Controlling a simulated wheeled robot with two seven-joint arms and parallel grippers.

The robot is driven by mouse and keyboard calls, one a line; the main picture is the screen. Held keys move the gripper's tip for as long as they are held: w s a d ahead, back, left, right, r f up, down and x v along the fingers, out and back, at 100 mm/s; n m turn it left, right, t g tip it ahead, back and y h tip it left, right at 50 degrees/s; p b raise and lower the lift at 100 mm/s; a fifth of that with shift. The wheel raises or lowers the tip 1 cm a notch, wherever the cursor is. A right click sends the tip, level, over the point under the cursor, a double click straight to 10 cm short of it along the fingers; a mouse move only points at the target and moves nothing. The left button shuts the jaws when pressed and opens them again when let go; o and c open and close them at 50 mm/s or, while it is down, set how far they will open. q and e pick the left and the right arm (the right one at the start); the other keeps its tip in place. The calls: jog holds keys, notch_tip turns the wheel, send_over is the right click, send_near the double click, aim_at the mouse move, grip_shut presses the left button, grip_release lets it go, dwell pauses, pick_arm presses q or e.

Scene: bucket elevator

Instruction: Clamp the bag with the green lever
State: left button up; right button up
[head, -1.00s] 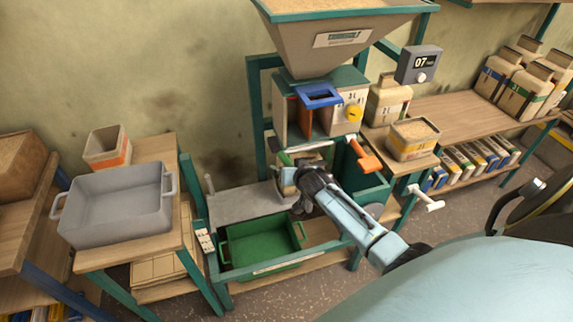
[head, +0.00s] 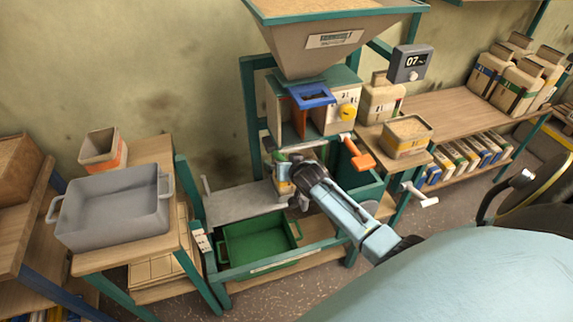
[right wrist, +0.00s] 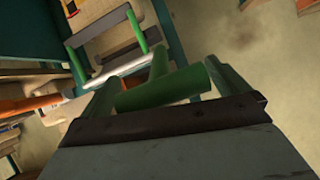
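The green lever (right wrist: 165,88) lies close in front of my right gripper (right wrist: 168,88) in the right wrist view, spanning the space between the two fingers. The fingers stand wide apart; whether they touch the lever's ends I cannot tell. In the head view my right gripper (head: 290,178) is at the front of the filling machine, below the spout. The lever is mostly hidden there. My left gripper is not in view.
An orange lever (head: 360,155) sticks out just right of my right arm. A green crate (head: 232,252) stands on the lower shelf, left of the arm. A grey tub (head: 110,212) is on the left bench. The hopper (head: 325,48) hangs above.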

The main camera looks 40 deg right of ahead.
jog(key=shift+s+a, duration=0.1)
jog(key=p+v, duration=0.1)
jog(key=v, duration=1.2)
dwell(0.4)
